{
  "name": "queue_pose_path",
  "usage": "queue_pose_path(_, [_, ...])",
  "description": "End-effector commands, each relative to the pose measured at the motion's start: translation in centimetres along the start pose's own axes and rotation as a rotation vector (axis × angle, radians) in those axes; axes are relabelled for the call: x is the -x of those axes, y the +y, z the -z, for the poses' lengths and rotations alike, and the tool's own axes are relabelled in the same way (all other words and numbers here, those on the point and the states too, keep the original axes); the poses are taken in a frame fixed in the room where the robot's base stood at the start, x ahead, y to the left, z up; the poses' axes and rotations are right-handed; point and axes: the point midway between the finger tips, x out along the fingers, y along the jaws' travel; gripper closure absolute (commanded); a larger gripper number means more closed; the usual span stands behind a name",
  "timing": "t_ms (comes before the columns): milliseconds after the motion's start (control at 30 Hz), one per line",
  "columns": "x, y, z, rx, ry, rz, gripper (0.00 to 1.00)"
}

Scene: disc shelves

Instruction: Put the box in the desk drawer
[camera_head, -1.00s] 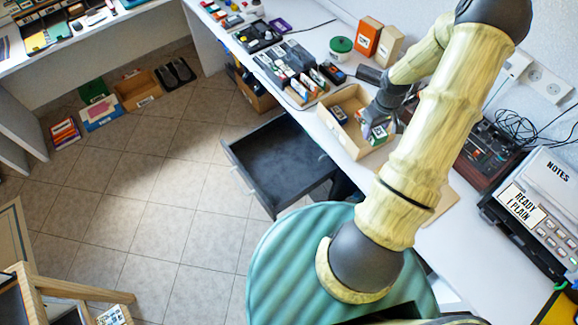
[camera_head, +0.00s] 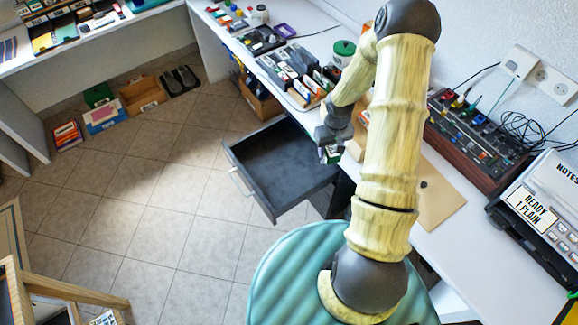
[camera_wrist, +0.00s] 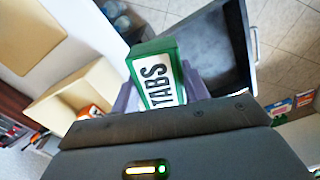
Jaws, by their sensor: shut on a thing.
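The box is green and white with "TABS" on its label (camera_wrist: 158,80). In the wrist view it sits between the fingers of my gripper (camera_wrist: 162,92), which is shut on it. In the head view my gripper (camera_head: 332,150) holds the box (camera_head: 330,155) by the inner right edge of the open drawer, mostly hidden by the gripper. The desk drawer (camera_head: 275,165) is pulled out, dark grey, and looks empty. In the wrist view the drawer (camera_wrist: 215,50) lies just beyond the box.
A wooden tray (camera_wrist: 85,95) stands on the desk beside my gripper. Several small items and a green-lidded jar (camera_head: 343,50) stand farther back. A control panel (camera_head: 475,140) is at the right. The tiled floor (camera_head: 165,200) left of the drawer is clear.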

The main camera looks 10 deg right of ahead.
Motion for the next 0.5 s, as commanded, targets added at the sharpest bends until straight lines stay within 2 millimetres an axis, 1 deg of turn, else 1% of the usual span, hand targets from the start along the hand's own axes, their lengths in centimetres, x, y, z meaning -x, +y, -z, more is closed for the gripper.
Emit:
queue_pose_path(33, [-1.8,-1.9,0.4,0.001,-0.002,0.000,0.78])
queue_pose_path(100, [-3.4,-4.3,0.9,-0.014,-0.002,0.000,0.78])
queue_pose_path(200, [-5.1,-7.2,1.3,-0.038,-0.002,-0.002,0.78])
queue_pose_path(233, [-5.5,-7.9,1.4,-0.045,-0.002,-0.002,0.78])
queue_pose_path(333, [-6.3,-9.5,1.4,-0.061,0.000,-0.003,0.78])
queue_pose_path(400, [-6.5,-10.0,1.5,-0.069,0.000,-0.003,0.78])
queue_pose_path(500, [-6.5,-10.2,1.5,-0.072,0.000,-0.003,0.78])
